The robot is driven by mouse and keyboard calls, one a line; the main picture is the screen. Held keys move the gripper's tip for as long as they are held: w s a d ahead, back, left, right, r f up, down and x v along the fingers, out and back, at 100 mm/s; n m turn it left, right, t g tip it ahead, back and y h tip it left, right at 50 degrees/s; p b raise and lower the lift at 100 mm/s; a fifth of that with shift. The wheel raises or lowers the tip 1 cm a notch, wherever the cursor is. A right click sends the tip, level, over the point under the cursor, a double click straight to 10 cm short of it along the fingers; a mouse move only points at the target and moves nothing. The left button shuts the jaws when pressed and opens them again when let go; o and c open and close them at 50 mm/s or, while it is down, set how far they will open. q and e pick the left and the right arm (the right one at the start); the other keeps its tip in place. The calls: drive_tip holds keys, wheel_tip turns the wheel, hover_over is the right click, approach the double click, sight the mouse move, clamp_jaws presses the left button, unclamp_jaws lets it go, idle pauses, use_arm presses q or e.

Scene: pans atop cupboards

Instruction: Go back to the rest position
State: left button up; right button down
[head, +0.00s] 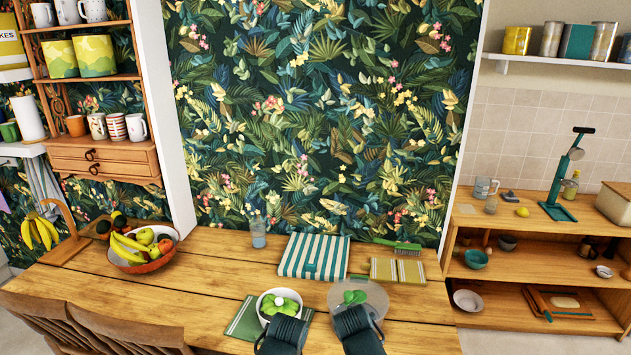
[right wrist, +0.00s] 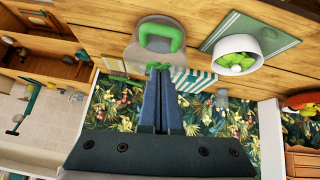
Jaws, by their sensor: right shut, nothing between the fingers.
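My left gripper (head: 282,335) is at the bottom of the head view, just in front of a white pot with green contents (head: 264,311). Its fingers do not show clearly. My right gripper (head: 358,328) is at the bottom, in front of a round glass lid with a green handle (head: 376,297). In the right wrist view its two blue fingers (right wrist: 158,72) are together and empty, pointing toward the lid (right wrist: 143,58). The white pot (right wrist: 222,43) also shows there, apart from the right fingers, on a green mat (right wrist: 282,38).
A wooden table (head: 215,258) carries a striped cloth (head: 314,256), a green brush (head: 397,244), a yellow striped cloth (head: 398,270), a glass (head: 258,232) and a fruit bowl (head: 145,265). Wooden chairs (head: 95,330) stand at front left. A low shelf (head: 530,268) stands at right.

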drive_tip(key=s+a+f+n+g, duration=0.2)
drive_tip(key=s+a+g, duration=0.1)
drive_tip(key=s, duration=0.5)
drive_tip(key=s+a+f+n+g, duration=0.3)
drive_tip(key=s+g, duration=0.2)
drive_tip(key=s, duration=0.2)
drive_tip(key=shift+s+y, duration=0.35)
drive_tip(key=shift+y, duration=0.05)
